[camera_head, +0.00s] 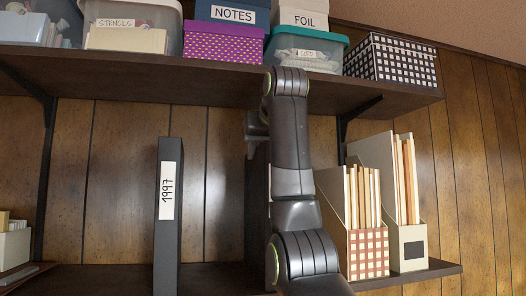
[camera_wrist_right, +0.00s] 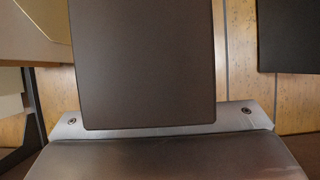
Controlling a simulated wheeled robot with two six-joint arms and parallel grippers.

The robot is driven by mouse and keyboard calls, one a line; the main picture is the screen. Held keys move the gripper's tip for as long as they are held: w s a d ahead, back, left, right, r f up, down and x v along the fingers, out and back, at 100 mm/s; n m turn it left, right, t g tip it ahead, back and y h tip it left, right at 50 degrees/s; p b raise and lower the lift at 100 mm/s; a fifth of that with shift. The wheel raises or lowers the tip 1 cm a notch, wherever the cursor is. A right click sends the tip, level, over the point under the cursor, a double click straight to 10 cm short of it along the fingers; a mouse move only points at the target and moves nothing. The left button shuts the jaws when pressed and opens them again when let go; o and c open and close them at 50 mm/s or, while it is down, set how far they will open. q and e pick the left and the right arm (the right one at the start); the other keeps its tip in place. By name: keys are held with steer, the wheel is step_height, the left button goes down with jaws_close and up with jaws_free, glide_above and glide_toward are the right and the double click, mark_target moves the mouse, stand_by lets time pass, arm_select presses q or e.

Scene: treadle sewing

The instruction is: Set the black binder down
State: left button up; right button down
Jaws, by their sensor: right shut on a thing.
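My right arm rises through the middle of the head view and hides most of its gripper; a grey part (camera_head: 256,128) shows at its left edge. In the right wrist view a broad dark panel, the black binder (camera_wrist_right: 145,65), fills the middle in front of the gripper, which is shut on it. In the head view only a dark strip of it (camera_head: 258,205) shows beside my arm. Whether its bottom touches the lower shelf is hidden. My left gripper is not in view.
A binder labelled 1997 (camera_head: 167,240) stands upright on the lower shelf (camera_head: 110,279), left of my arm. A checked file holder (camera_head: 368,253) and a plain one (camera_head: 408,249) stand to the right. The loaded upper shelf (camera_head: 200,72) hangs above. Shelf between binder and arm looks clear.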

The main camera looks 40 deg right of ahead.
steer(key=c, duration=0.9)
jaws_free()
steer(key=shift+a, duration=0.1)
steer(key=shift+s, duration=0.1)
steer(key=shift+r+p, duration=0.25)
steer(key=shift+p, duration=0.1)
steer(key=s+b, duration=0.1)
steer(key=b, duration=0.1)
steer(key=s+a+b, duration=0.1)
steer(key=b, duration=0.1)
steer(key=shift+r, duration=0.25)
steer(key=b+v, duration=0.2)
steer(key=v, duration=0.7)
steer(key=shift+s+a+r, duration=0.1)
steer(key=shift+s+r, duration=0.1)
steer(key=shift+r, duration=0.15)
steer(key=shift+f, duration=0.1)
